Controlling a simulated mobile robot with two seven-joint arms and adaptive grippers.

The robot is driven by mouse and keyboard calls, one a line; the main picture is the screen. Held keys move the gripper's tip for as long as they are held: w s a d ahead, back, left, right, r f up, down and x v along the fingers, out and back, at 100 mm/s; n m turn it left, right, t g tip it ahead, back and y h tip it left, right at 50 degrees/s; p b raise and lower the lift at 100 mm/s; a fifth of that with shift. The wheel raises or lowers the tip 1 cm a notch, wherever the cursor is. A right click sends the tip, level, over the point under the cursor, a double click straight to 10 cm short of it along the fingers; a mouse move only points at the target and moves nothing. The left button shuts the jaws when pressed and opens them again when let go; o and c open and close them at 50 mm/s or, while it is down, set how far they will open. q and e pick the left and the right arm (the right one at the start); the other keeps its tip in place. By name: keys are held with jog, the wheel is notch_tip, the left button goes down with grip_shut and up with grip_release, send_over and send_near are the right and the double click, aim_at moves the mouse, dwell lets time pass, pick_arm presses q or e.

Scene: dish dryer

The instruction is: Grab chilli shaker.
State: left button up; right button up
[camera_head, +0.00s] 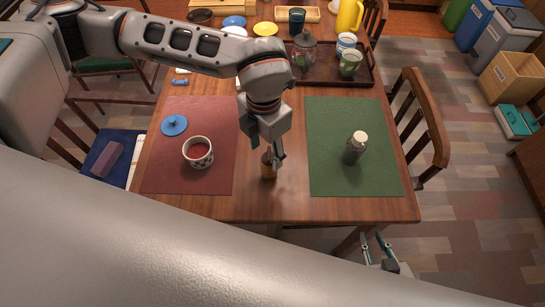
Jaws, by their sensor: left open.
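A small orange-brown shaker (268,172) stands on the wooden table between the two mats, partly hidden by my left gripper. It looks like the chilli shaker, though no label can be read. My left gripper (272,156) points down at it, with its open fingers at the shaker's upper part; I cannot tell whether they touch it. A second shaker, grey with a pale cap (356,147), stands upright on the green mat (325,120). My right gripper (376,250) is low in the view, beyond the table's near edge, with its fingers apart and empty.
A dark tray (310,77) behind holds a glass jar (304,52) and mugs (350,63). A wooden chair (420,130) stands at the right edge.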

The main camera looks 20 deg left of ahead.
aim_at(268, 167)
pick_arm(q)
jog(key=shift+f, duration=0.35)
jog(key=shift+s+f, duration=0.2)
jog(key=shift+f, duration=0.6)
jog(key=shift+d+f, duration=0.2)
jog(key=shift+f, duration=2.45)
jog(key=c, duration=1.2)
